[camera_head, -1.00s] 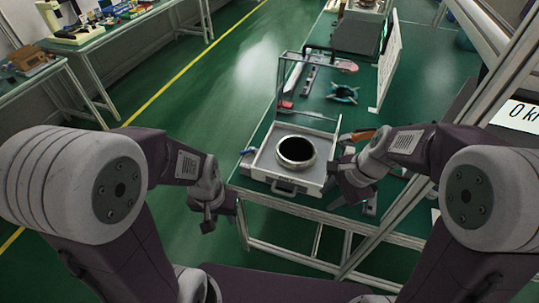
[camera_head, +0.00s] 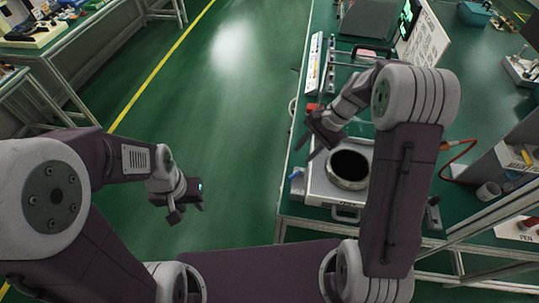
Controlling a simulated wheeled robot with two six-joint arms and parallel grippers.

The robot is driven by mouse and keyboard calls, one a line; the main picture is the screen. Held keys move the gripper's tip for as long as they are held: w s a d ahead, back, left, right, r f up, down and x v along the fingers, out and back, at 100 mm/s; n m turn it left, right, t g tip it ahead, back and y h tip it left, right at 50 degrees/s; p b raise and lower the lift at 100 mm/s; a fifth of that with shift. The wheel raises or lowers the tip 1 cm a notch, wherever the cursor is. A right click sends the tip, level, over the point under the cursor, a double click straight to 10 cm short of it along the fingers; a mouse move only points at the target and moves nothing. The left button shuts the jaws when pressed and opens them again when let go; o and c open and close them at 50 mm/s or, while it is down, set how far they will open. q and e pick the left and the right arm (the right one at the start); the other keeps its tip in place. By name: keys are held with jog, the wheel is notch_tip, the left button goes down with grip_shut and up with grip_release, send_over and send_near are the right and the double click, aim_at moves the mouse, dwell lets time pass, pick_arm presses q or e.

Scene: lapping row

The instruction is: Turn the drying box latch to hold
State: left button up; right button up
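The pale box (camera_head: 317,190), which I take for the drying box, sits on the green bench. It has a round metal-rimmed dark opening and a front handle (camera_head: 345,215). A small blue piece (camera_head: 297,173) is at its left side; I cannot tell whether it is the latch, and no latch is clearly readable. My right gripper (camera_head: 312,146) hangs above the box's back left part, pointing down and left, with nothing visible in it. My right arm hides the box's right side. My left gripper (camera_head: 172,212) is over the floor, well left of the bench, apparently empty. Both sets of fingers are too small to judge.
A red piece (camera_head: 312,106) and a white strip (camera_head: 314,63) lie further back on the bench. A white panel (camera_head: 428,38) stands at the back. A red cable (camera_head: 458,152) and a cup (camera_head: 488,191) are at right. The floor left of the bench is clear.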

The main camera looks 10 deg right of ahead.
aim_at(296, 174)
jog(key=d, duration=0.1)
jog(key=s+d+f, duration=0.1)
jog(key=d, duration=0.1)
jog(key=shift+s+f+m, duration=0.2)
jog(key=shift+s+m, duration=0.05)
jog(key=shift+m, duration=0.05)
jog(key=x, duration=0.8)
jog(key=shift+w+a+f+b, duration=0.1)
jog(key=shift+a+f+b, duration=0.05)
jog(key=shift+a+b, duration=0.25)
jog(key=shift+a+f, duration=0.15)
jog(key=shift+f, duration=0.05)
grip_shut()
